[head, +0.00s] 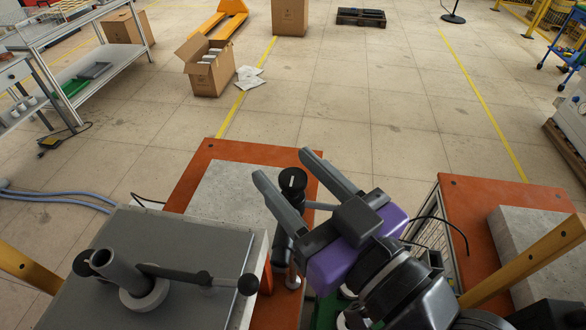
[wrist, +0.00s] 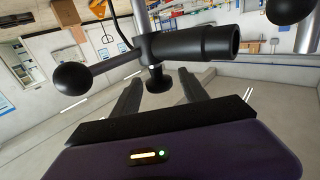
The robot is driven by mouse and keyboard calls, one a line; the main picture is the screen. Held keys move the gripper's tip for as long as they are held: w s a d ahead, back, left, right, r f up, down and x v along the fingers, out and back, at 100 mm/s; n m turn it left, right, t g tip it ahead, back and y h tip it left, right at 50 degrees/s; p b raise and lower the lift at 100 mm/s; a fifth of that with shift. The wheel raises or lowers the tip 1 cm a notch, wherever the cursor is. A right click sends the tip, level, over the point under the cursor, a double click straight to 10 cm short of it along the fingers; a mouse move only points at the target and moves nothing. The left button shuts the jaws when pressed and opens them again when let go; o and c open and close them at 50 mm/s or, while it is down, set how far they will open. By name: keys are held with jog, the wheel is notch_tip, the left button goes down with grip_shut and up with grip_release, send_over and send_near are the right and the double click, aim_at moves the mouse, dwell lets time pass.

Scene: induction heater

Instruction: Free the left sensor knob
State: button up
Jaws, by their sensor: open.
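A black sensor body (wrist: 200,44) with a hollow tube end crosses the upper part of the wrist view. A small black knob (wrist: 158,82) hangs from it on a short neck, and I take it for the left sensor knob. My gripper (wrist: 158,78) is open, and the knob shows between its two grey fingers, with no clear contact. In the head view my gripper (head: 284,165) reaches up and left over an orange-topped bench. A black round part with a white mark (head: 291,182) shows between the fingers there. The lower sensor body is partly hidden by my gripper.
A black ball handle (wrist: 72,78) sticks out left of the sensor body. A grey machine box (head: 190,250) with a tube and ball-ended levers stands front left. A second orange bench (head: 500,190) with a grey block is at right. The floor beyond is mostly open.

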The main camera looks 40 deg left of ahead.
grip_shut()
jog(key=shift+f, duration=0.1)
